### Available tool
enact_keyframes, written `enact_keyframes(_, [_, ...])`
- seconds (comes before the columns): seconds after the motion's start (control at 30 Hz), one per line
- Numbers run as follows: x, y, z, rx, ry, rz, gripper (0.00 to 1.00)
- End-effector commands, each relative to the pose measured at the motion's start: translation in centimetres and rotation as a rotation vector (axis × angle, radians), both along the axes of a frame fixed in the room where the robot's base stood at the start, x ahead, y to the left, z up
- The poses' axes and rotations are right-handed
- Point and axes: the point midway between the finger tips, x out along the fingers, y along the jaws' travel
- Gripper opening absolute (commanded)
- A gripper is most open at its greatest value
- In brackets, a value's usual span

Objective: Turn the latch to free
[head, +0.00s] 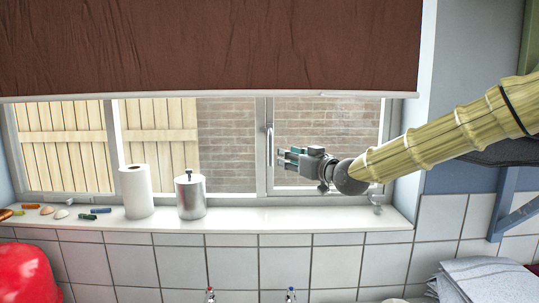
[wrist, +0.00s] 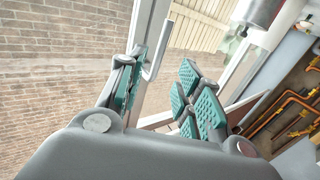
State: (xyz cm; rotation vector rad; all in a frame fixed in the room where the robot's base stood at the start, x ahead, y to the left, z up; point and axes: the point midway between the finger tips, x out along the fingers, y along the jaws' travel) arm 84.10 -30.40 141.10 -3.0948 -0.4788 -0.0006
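The latch (head: 270,144) is a slim pale handle standing upright on the window's middle frame post, with its lower end free. In the wrist view the latch (wrist: 158,52) shows as a bent bar just beyond the fingertips, nearer the left finger. My gripper (head: 284,157) is just right of the latch in the head view, with its fingers pointing left. In the wrist view my gripper (wrist: 154,88) has its teal-padded fingers apart, with nothing between the pads. Whether a finger touches the latch I cannot tell.
On the white sill (head: 235,219) stand a paper roll (head: 136,191) and a metal canister (head: 190,196). Small coloured objects and shells lie at the left. A brown blind (head: 210,45) hangs above. A window stay (head: 376,203) is at the sill's right end.

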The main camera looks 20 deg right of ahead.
Motion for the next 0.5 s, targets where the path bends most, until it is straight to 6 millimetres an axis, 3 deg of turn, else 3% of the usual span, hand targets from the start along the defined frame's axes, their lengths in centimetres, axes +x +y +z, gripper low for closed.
enact_keyframes(0.5, [5.4, 1.8, 0.2, -0.001, 0.003, 0.002, 0.35])
